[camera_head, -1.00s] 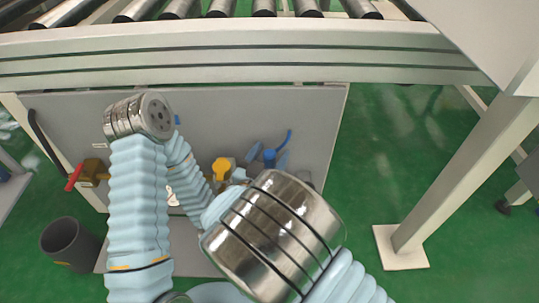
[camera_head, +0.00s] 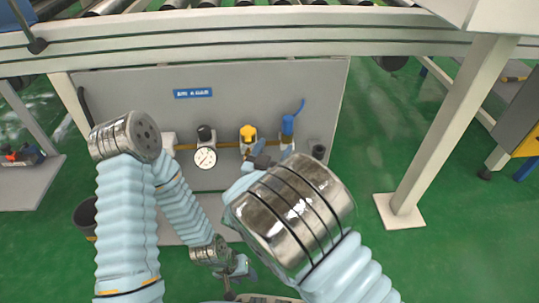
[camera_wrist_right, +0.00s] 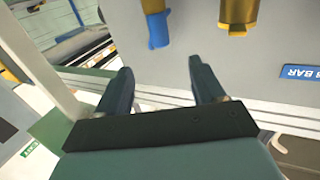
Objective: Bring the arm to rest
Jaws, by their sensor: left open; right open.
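My left arm comes in from the left with a pale blue ribbed sleeve, bends at a metal joint and reaches down to my left gripper (camera_head: 238,270) low in the head view. This gripper is open; it is small and partly cut by the lower arm parts. My right gripper (camera_head: 260,157) is in front of the grey panel, close to the yellow and blue fittings in the picture. In the right wrist view its two dark fingers (camera_wrist_right: 163,85) stand wide apart with nothing between them. Whether it touches the panel cannot be told.
The grey panel (camera_head: 250,95) carries a gauge (camera_head: 205,158), a yellow fitting (camera_head: 248,133) and a blue valve (camera_head: 287,128). A roller conveyor (camera_head: 300,25) runs above it. A white post (camera_head: 450,130) stands right. A dark bin (camera_head: 85,214) is at left. Green floor is clear between panel and post.

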